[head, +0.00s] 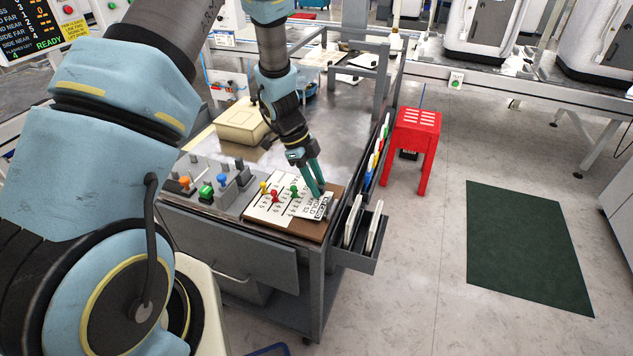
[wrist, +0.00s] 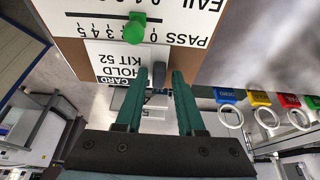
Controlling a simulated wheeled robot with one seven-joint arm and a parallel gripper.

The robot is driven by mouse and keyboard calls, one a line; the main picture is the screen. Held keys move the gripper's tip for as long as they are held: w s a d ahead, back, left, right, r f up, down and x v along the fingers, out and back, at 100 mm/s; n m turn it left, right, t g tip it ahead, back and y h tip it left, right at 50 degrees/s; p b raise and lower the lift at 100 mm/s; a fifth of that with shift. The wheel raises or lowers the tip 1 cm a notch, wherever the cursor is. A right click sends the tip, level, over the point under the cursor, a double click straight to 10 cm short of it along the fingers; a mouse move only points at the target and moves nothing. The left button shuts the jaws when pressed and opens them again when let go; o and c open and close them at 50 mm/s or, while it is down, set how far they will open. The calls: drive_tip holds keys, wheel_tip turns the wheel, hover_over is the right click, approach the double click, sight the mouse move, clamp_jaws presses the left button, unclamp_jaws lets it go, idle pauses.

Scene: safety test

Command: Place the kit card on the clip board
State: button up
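The kit card (wrist: 113,64), white with black lettering "HOLD KIT 52", lies on the brown clip board (wrist: 208,22), below a white PASS/FAIL sheet. In the head view the card (head: 320,208) is at the right part of the board (head: 291,232), on the bench corner. A small grey knob (wrist: 159,73) stands at the card's edge. My gripper (wrist: 160,74) has its green fingers apart, with the knob showing between the tips and gaps visible on both sides. In the head view my gripper (head: 318,194) points down at the card. Whether the fingertips touch the card is unclear.
Colored pegs (head: 274,196) stand on the sheet. A grey fixture with colored knobs (head: 221,182) is left of the board. A beige box (head: 242,121) sits behind. A side bin (head: 355,256) holds white cards. A red stool (head: 411,140) and green mat (head: 524,240) are right.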

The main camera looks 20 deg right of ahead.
drive_tip(key=shift+o, duration=0.6)
drive_tip(key=shift+r, duration=0.1)
drive_tip(key=v, duration=1.2)
